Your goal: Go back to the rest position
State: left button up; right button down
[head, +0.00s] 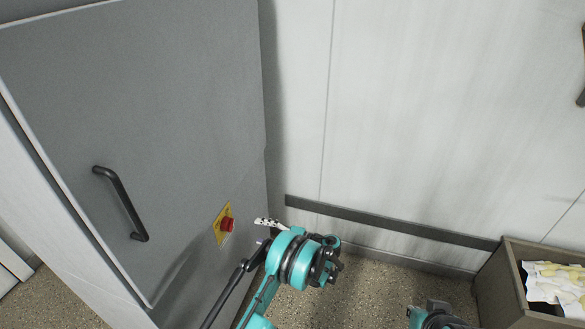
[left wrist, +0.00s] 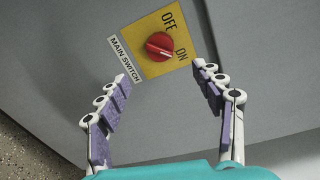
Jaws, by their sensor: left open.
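My left gripper (head: 262,222) is close to the side of the grey cabinet (head: 150,70), at the red rotary main switch (head: 228,224) on its yellow plate. In the left wrist view, my left gripper (left wrist: 160,76) is open, with its two purple-padded fingers spread apart. The red knob (left wrist: 159,46) is just beyond the fingertips, between them in the picture, and nothing is held. The yellow plate (left wrist: 150,69) reads OFF and ON, with a MAIN SWITCH label beside it. The knob's ridge lies roughly toward the ON side. Part of my right arm shows at the bottom edge; its gripper does not show.
The grey cabinet has a black handle (head: 120,203) on its door and fills the left. A pale wall (head: 430,110) with a dark rail (head: 390,222) stands behind. A box (head: 510,270) holding crumpled paper (head: 555,282) is at the right. Speckled floor (head: 370,290) is open between.

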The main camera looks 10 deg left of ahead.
pick_arm(q)
jog(key=s+a+r+t+h, duration=0.1)
jog(key=s+r+h, duration=0.25)
jog(key=r, duration=0.55)
jog(key=s+r+t+h, duration=0.1)
jog(key=s+r+h, duration=0.1)
jog(key=r+h, duration=0.45)
jog(key=s+d+r+n+t+h, duration=0.1)
jog(key=s+d, duration=0.4)
jog(key=s, duration=0.6)
jog(key=s+d+r+n+t+h, duration=0.2)
jog(key=s+d+h, duration=0.3)
jog(key=s, duration=0.6)
jog(key=shift+s+r+t+h, duration=0.3)
jog(key=shift+r+t+h, duration=0.2)
jog(key=shift+r+h, duration=0.15)
jog(key=shift+d, duration=0.1)
